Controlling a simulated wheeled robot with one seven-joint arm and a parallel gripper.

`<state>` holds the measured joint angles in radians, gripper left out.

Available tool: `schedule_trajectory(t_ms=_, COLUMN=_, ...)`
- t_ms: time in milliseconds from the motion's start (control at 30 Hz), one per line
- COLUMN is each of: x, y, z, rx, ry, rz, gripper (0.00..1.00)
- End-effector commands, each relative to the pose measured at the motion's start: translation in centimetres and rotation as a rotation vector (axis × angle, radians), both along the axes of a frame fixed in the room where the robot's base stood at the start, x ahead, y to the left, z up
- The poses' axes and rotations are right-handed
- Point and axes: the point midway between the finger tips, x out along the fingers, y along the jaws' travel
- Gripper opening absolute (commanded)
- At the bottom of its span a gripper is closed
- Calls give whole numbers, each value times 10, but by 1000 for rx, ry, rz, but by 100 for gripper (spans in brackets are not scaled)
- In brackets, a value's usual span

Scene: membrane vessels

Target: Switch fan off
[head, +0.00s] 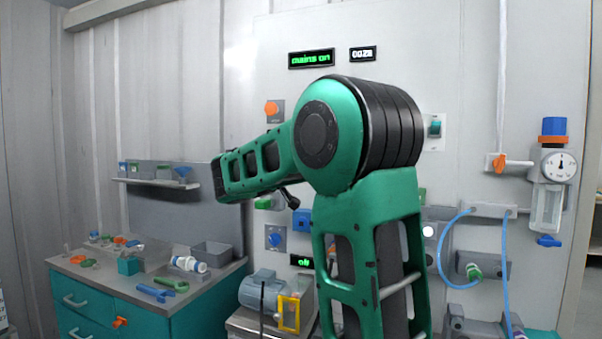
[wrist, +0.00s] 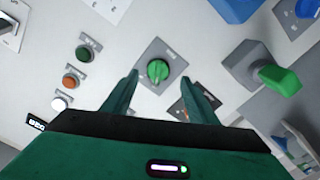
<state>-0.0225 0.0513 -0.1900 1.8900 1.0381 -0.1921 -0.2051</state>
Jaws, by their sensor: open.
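In the wrist view a green rotary knob (wrist: 158,70) sits on a square grey plate with small lettering I cannot read. My gripper (wrist: 160,77) is open, with one finger on each side of the knob in the picture. I cannot tell whether the fingers touch it. Which control belongs to the fan is not readable. In the head view my arm covers the middle of the panel, and my fingertips cannot be made out. A lit green display reads "mains on" (head: 311,59); a lower small display appears to read "off" (head: 302,261).
In the wrist view, green, orange and white buttons (wrist: 70,82) lie left and a large green handle (wrist: 278,78) protrudes right. A cluttered bench (head: 200,305) stands left.

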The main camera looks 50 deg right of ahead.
Motion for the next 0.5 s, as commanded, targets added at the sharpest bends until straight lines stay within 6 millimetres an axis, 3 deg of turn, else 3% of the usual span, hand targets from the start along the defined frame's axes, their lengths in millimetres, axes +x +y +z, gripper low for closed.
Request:
schedule_trajectory(t_ms=200, x=-13, y=35, z=0, rx=1, ry=-1, rz=3, gripper=53)
schedule_trajectory(t_ms=500, x=-21, y=52, z=0, rx=-1, ry=1, rz=1, gripper=53)
